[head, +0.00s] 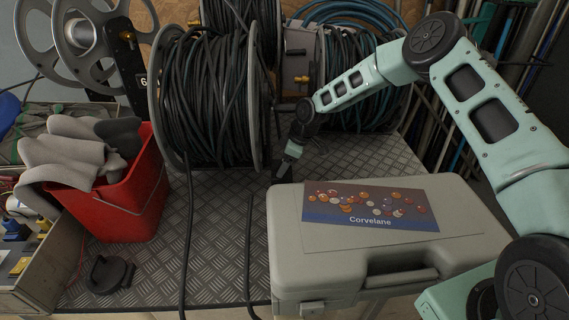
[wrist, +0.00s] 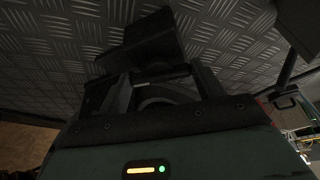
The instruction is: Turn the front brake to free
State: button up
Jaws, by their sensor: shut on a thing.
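My gripper (head: 284,170) is low beside the right flange of the front hose reel (head: 212,95), just above the tread-plate deck and behind the grey case. In the wrist view its two dark fingers (wrist: 160,82) are closed in on a dark part (wrist: 155,40), which looks like the handle of the front brake. The brake's setting cannot be read, as the gripper and the dark shading hide most of it. The reel carries dark green-black hose between pale flanges.
A grey Corvelane case (head: 455,225) fills the front right of the deck. A red bin (head: 120,195) with grey gloves stands at left, with a black round-based object (head: 108,274) before it. Hose ends trail over the deck (head: 218,235). A second reel (head: 365,80) stands behind.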

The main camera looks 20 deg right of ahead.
dwell(0.4)
jog(key=o, duration=0.7)
jog(key=shift+d+r, duration=0.15)
jog(key=shift+r, duration=0.1)
jog(key=b+v, duration=0.1)
jog(key=v, duration=0.3)
jog(key=shift+d+r, duration=0.2)
jog(key=s+d, duration=0.1)
jog(key=d, duration=0.2)
jog(key=s+d+b, duration=0.1)
jog(key=s+d, duration=0.1)
jog(key=d, duration=0.2)
jog(key=s+d, duration=0.2)
jog(key=d, duration=0.1)
jog(key=shift+s+d+b, duration=0.15)
jog(key=shift+d+b, duration=0.15)
jog(key=shift+b, duration=0.1)
